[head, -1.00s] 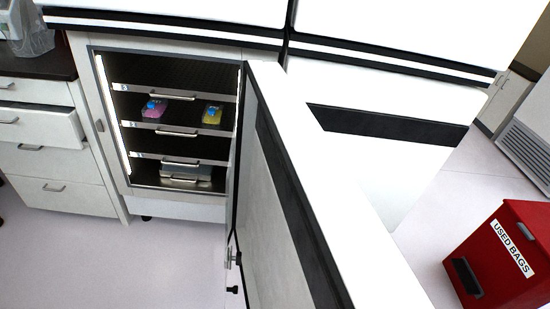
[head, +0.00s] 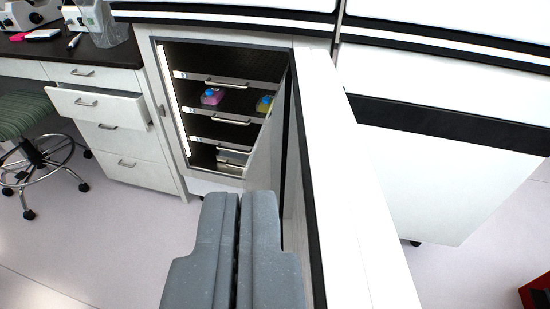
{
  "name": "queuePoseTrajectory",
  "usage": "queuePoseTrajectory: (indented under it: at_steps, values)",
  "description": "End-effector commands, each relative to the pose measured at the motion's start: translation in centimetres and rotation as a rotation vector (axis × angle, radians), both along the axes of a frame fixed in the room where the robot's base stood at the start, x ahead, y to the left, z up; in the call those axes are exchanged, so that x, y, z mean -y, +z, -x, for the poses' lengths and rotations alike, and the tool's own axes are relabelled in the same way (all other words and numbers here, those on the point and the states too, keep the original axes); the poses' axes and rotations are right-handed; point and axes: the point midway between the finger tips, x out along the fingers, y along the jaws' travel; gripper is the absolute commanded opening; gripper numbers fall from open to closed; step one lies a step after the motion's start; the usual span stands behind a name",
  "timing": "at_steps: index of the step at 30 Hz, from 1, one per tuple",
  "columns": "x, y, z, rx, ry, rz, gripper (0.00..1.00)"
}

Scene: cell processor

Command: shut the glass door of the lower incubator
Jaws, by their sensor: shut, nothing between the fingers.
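The lower incubator (head: 175,110) stands open ahead, with lit metal shelves inside. The open door (head: 345,170) is attached at the right of the opening and sticks out toward me, white with a dark edge. A pale panel (head: 266,145) at its inner side covers the right part of the opening; I cannot tell whether it is the glass. My gripper (head: 239,195) is shut and empty, in front of the opening on the door's inner, left side. I cannot tell if it touches the door.
A pulled-out drawer (head: 100,104) juts from the cabinet at left, under a dark worktop (head: 98,52). A green stool (head: 24,115) stands at far left. A white unit (head: 440,170) is right of the door. A red bin (head: 540,288) shows at lower right.

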Motion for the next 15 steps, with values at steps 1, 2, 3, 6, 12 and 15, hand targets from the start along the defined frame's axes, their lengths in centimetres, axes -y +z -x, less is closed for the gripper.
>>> queuePoseTrajectory:
  at_steps: [1, 2, 3, 6, 12, 15]
  values:
    - [0.0, 0.0, -0.1, -0.001, 0.0, 0.0, 0.0]
    - [0.0, 0.0, -0.1, -0.004, 0.001, -0.001, 0.0]
    - [0.0, 0.1, -0.4, -0.009, 0.001, -0.003, 0.0]
    - [0.1, 0.0, -1.8, -0.044, 0.007, -0.016, 0.0]
    - [0.9, -1.4, -7.3, -0.2, 0.029, -0.075, 0.0]
    - [1.4, -2.5, -10.1, -0.283, 0.041, -0.114, 0.0]
